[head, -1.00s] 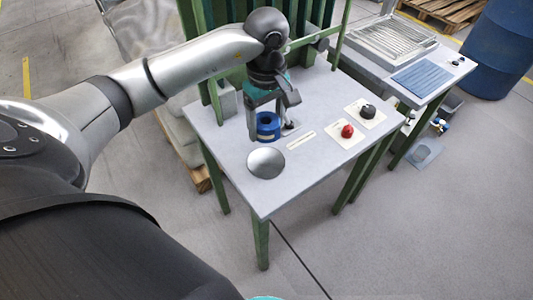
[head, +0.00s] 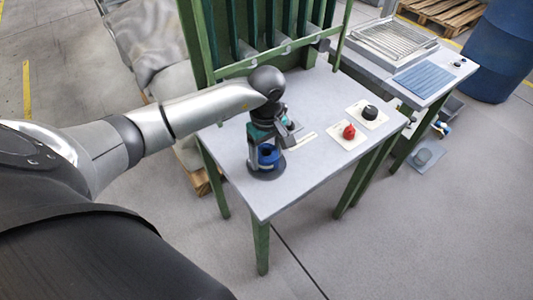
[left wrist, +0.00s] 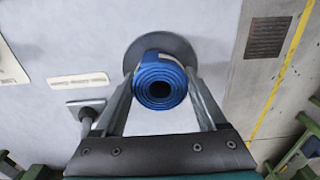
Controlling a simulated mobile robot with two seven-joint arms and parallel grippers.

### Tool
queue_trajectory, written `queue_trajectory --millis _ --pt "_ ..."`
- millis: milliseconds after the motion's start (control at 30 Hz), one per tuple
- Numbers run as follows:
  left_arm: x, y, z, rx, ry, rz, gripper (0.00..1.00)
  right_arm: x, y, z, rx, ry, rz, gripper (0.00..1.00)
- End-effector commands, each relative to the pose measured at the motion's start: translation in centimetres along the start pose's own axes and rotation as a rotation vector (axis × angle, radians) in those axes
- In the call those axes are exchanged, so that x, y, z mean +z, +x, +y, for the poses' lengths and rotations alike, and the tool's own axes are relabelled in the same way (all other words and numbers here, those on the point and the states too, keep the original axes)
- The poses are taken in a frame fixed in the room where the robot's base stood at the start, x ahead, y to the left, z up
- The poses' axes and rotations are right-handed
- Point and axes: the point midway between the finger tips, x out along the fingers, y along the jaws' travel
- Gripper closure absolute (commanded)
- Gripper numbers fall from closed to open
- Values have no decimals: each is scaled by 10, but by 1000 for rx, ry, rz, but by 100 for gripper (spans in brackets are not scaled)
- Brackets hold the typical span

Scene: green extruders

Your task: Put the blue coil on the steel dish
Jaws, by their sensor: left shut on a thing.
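The blue coil (head: 268,155) is held between the fingers of my left gripper (head: 267,160). In the left wrist view the coil (left wrist: 160,82) shows end-on as a rolled spiral with a pale band, a finger on each side. The round grey steel dish (head: 264,174) lies on the table under the coil and is partly covered by it and the gripper. Its rim also shows behind the coil in the left wrist view (left wrist: 185,50). I cannot tell whether the coil touches the dish or hangs just above it. My right gripper is not in view.
The light grey table (head: 310,175) is clear at its front. A red knob (head: 348,132) and a black knob (head: 370,112) sit on pale plates to the right. A green frame (head: 270,60) rises at the back. A second table (head: 410,75) stands at right.

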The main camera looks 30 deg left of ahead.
Motion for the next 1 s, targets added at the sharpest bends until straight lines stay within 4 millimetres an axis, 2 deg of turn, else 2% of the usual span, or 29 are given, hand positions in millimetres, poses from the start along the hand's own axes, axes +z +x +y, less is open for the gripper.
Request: queue_trajectory --millis 133,167,367,733,867,1000 --pt "0 3 0 1 0 1 88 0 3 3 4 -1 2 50" --pt "0 2 0 1 0 1 24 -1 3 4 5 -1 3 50" --pt "0 2 0 0 0 1 2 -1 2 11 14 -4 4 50" --pt "0 -3 0 0 0 0 0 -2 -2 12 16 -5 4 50" --pt "-1 -26 1 4 1 4 0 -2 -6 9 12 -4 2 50" --pt "-1 -58 1 4 1 4 0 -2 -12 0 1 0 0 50"
